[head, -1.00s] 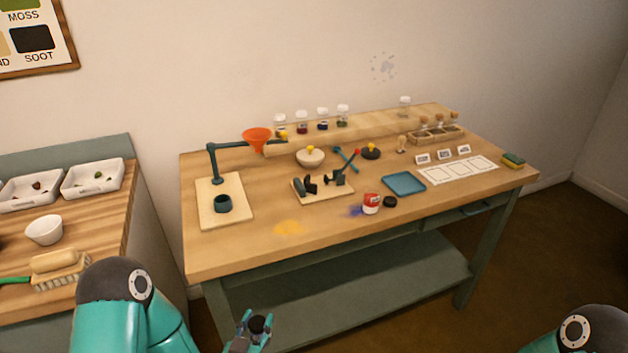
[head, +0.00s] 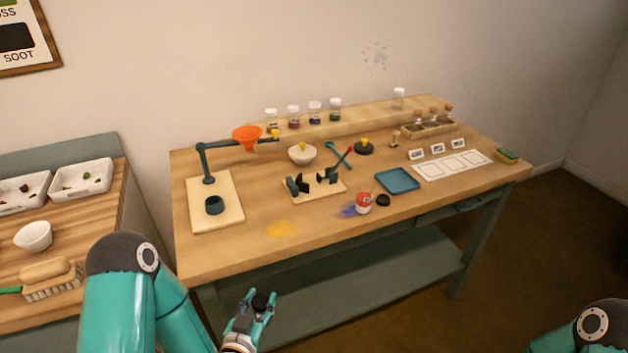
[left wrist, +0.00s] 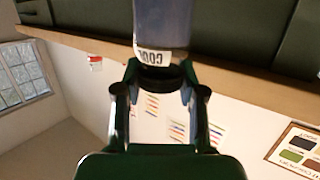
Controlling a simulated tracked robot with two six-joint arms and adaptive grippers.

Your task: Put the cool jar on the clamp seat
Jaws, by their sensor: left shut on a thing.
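My left gripper (head: 258,305) is low in front of the table and shut on the cool jar (head: 262,301), whose dark lid shows between the fingers. In the left wrist view the jar (left wrist: 163,22) is blue-grey with a white label reading COOL, upside down in the picture, and the dark fingers (left wrist: 162,90) close around its lid end. The clamp (head: 313,183) has dark jaws on a small wooden board near the table's middle, with a red-tipped lever to the right. No jar stands between its jaws. My right gripper is out of view.
On the table (head: 235,258), a red-and-white jar (head: 364,204) stands by a blue spill and a black lid (head: 383,200). A blue tray (head: 397,180) lies to the right. A funnel stand (head: 207,165) rises at the left. The front edge is mostly clear, with yellow powder (head: 281,229).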

